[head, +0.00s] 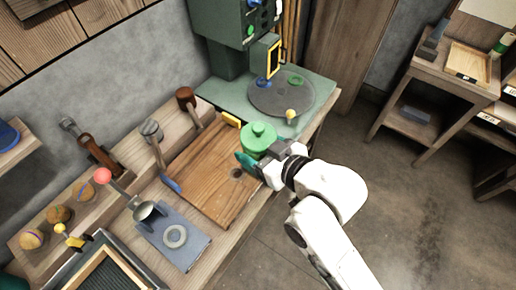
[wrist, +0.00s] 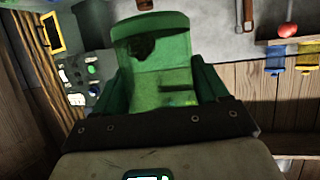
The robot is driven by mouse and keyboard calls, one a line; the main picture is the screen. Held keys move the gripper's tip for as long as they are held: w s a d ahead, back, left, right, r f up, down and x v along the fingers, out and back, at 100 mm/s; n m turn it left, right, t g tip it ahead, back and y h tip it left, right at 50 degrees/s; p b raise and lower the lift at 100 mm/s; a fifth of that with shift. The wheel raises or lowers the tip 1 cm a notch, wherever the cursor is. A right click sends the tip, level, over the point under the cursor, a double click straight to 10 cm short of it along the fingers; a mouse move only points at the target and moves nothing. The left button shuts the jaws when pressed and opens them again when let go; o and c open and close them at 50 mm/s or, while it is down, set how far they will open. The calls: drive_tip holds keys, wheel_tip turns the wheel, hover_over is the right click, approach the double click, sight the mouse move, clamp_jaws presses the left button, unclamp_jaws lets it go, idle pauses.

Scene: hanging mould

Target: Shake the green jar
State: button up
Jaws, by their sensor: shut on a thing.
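The green jar (head: 258,138) has a lid with a small knob on top. My gripper (head: 250,160) is shut on it, at the right end of the bench in the head view. In the wrist view the green jar (wrist: 155,65) fills the middle, between the two green fingers of my gripper (wrist: 155,92). The jar looks upright in the head view, over or close to the right edge of the wooden board. I cannot tell whether its base touches anything.
A wooden board (head: 205,185) lies left of the jar. Behind stands a green machine (head: 228,45) with a round dark turntable (head: 282,95). Hammers, a blue plate (head: 165,248) with a ring, and several balls occupy the bench's left. Open floor (head: 420,200) lies to the right.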

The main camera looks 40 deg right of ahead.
wheel_tip(320, 180, down, 7)
drive_tip(key=b, duration=0.4)
drive_tip(key=shift+b, duration=0.3)
wheel_tip(320, 180, up, 7)
drive_tip(key=p, duration=0.4)
drive_tip(key=shift+r+p, duration=0.1)
drive_tip(key=shift+p, duration=0.2)
wheel_tip(320, 180, down, 7)
drive_tip(key=b, duration=0.4)
drive_tip(key=shift+b, duration=0.3)
